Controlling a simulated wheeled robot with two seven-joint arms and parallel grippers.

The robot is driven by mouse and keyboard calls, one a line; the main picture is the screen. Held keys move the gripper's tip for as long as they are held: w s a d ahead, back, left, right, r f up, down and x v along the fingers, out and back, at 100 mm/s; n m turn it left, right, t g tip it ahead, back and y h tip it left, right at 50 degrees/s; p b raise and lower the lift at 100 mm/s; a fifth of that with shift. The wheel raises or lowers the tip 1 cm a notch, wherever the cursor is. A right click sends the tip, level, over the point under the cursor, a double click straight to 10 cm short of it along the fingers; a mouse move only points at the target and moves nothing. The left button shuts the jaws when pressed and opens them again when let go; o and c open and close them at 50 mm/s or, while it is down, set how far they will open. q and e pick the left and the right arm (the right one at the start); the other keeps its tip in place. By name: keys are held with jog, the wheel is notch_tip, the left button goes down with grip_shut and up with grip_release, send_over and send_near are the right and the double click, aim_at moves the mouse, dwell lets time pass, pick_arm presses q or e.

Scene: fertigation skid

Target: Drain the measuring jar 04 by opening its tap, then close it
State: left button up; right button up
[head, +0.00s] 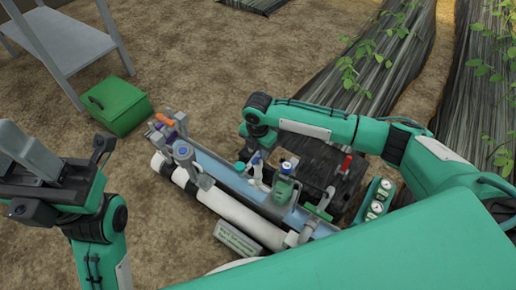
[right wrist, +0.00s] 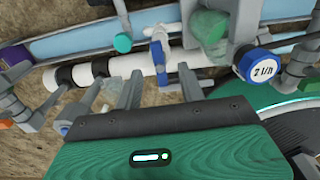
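A tap with a blue handle (right wrist: 158,52) sits on the white pipe in the right wrist view, beside a cloudy greenish clear vessel (right wrist: 208,28). I cannot read which of these carries the number 04, or see any liquid level. My right gripper (right wrist: 160,84) is open, with its two grey fingers apart and pointing at the blue handle. Nothing is clearly held between them. In the head view my right gripper (head: 254,158) is over the middle of the skid, partly hidden by its wrist. My left gripper (head: 62,158) is raised at the left, away from the skid.
A blue dial marked 2 l/h (right wrist: 257,65) is close on the right in the wrist view. The skid's white pipe (head: 235,212) runs along its front. A green box (head: 118,106), a grey table (head: 68,42) and a gauge panel (head: 375,199) stand around it. Bare soil lies in front.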

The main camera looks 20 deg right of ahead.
aim_at(258, 156)
jog(key=shift+f, duration=0.1)
jog(key=shift+f, duration=2.15)
grip_shut()
